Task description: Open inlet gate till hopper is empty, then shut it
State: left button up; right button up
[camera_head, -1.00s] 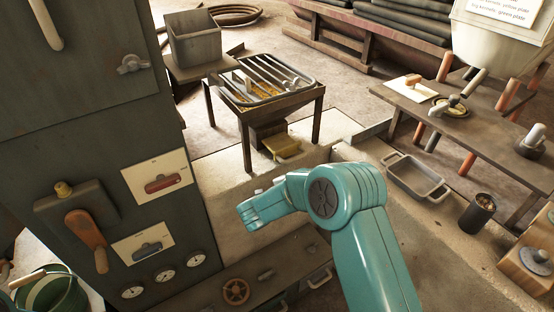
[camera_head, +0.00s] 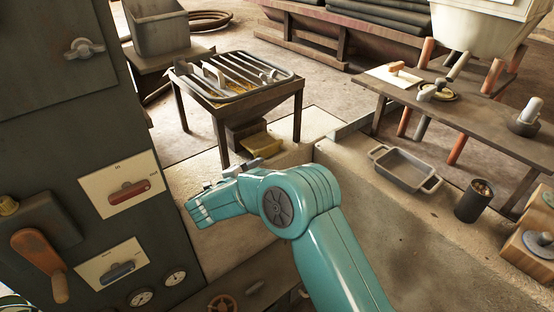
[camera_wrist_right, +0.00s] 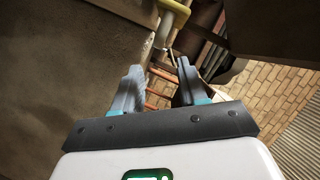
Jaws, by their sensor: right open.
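A grated hopper (camera_head: 255,106) on dark legs stands mid-picture in the head view, with some yellow material under its bars. A yellow piece (camera_head: 260,144) sits low beside its outlet. A cream hopper (camera_head: 488,30) stands at the upper right; its inside cannot be seen. I cannot tell which part is the inlet gate. In the wrist view my right gripper (camera_wrist_right: 158,88) is open and empty. A yellow bar (camera_wrist_right: 174,6) on a pale rod lies beyond its fingertips, apart from them. My left gripper is out of view.
A dark cabinet (camera_head: 75,125) with an orange lever (camera_head: 38,262) and red (camera_head: 129,193) and dark (camera_head: 117,272) handles stands at left. A grey bin (camera_head: 158,30) stands behind. A grey tray (camera_head: 403,169) and dark cup (camera_head: 473,201) are at right, before a bench (camera_head: 450,110).

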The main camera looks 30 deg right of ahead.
aim_at(275, 160)
jog(key=x, duration=1)
jog(key=shift+w+d+b, duration=0.15)
jog(key=shift+b, duration=0.25)
grip_shut()
